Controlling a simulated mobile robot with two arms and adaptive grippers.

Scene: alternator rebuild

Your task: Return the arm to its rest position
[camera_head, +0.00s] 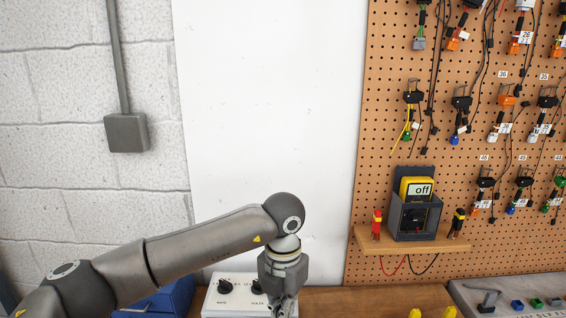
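My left arm reaches in from the lower left and bends down at the wrist. My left gripper (284,306) points down at the bottom edge, in front of a white box with black knobs (232,297). Its fingertips are at or past the frame edge, so I cannot tell whether it is open, shut or holding something. My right gripper is not in view.
A blue bin (172,298) is left of the white box. A multimeter reading "off" (416,190) stands on a wooden shelf (410,243) on the pegboard (385,110), which holds several hanging connectors. A grey panel (470,292) is at lower right.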

